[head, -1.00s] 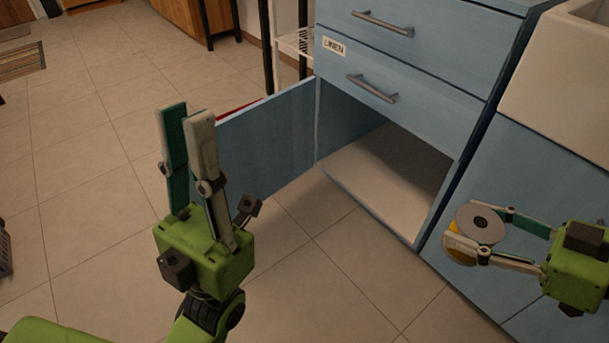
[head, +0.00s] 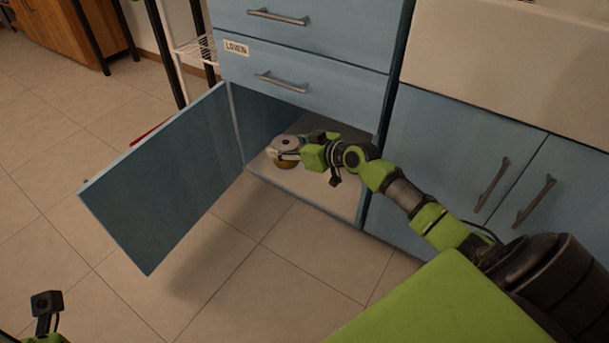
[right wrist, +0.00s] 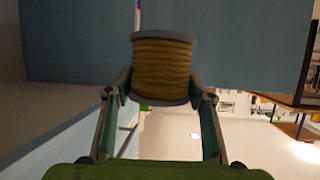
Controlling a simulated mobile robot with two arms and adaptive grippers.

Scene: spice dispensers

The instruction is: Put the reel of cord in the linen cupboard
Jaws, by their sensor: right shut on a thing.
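The reel of cord (head: 287,142) has grey flanges and yellow-brown cord. My right gripper (head: 292,154) is shut on it, with a finger on each side. In the right wrist view the reel (right wrist: 161,72) sits between the fingertips. The reel is inside the opening of the blue cupboard (head: 262,177), over its pale floor; I cannot tell whether it touches the floor. The cupboard door (head: 165,180) stands wide open to the left. A small label, seemingly "LINEN", is on the drawer above. Only a bit of my left gripper shows at the bottom left; its fingers are out of frame.
Two drawers with grey handles (head: 280,82) are above the opening. Closed blue doors (head: 470,150) under a pale sink (head: 500,60) are to the right. A wire rack (head: 195,48) stands behind the open door. The tiled floor in front is clear.

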